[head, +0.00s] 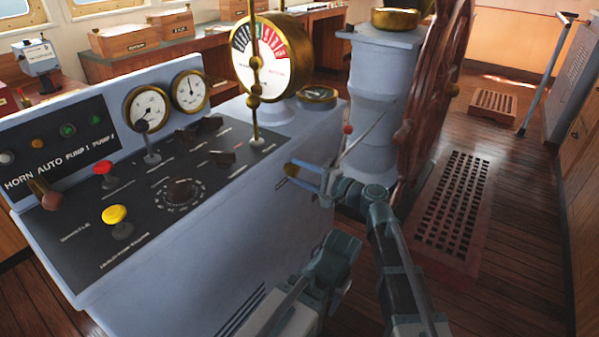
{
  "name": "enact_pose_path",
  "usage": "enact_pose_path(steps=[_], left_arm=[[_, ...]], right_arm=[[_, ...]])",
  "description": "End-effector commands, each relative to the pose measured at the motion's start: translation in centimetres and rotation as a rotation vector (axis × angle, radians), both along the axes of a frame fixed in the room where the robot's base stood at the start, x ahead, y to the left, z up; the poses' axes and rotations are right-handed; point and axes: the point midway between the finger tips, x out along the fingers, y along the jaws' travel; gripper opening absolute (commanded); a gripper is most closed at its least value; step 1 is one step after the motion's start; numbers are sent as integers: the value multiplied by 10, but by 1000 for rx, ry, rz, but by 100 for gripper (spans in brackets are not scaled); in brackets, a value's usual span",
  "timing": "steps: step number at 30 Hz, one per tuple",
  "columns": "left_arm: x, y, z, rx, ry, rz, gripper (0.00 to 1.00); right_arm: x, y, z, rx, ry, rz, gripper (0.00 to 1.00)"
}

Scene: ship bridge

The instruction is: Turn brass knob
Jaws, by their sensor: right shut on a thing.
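A small brass knob (291,169) sticks out from the right side wall of the grey control console (225,240). My right gripper (300,177) comes in from the lower right and is shut on this knob, with its blue-grey fingers on either side of it. The fingers hide part of the knob, so how far it is turned cannot be told.
The console top carries a red button (103,168), a yellow button (115,214), several levers and a large brass-rimmed dial (271,55). A grey pedestal (375,100) and wooden wheel (435,90) stand close behind my right gripper. A floor grating (452,205) lies right.

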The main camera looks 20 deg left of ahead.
Motion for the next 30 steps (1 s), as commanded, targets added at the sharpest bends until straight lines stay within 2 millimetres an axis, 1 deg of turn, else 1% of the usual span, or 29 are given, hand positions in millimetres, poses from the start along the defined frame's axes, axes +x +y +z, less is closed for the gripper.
enact_pose_path(steps=[6, 12, 29, 30], left_arm=[[0, 0, 0, 0, 0, 0, 50], [0, 0, 0, 0, 0, 0, 50], [0, 0, 0, 0, 0, 0, 50], [0, 0, 0, 0, 0, 0, 50]], right_arm=[[0, -1, -1, 35, 104, -1, 0], [0, -1, -1, 54, 157, 0, 0], [0, -1, -1, 61, 176, 0, 0], [0, -1, -1, 61, 176, 0, 59]])
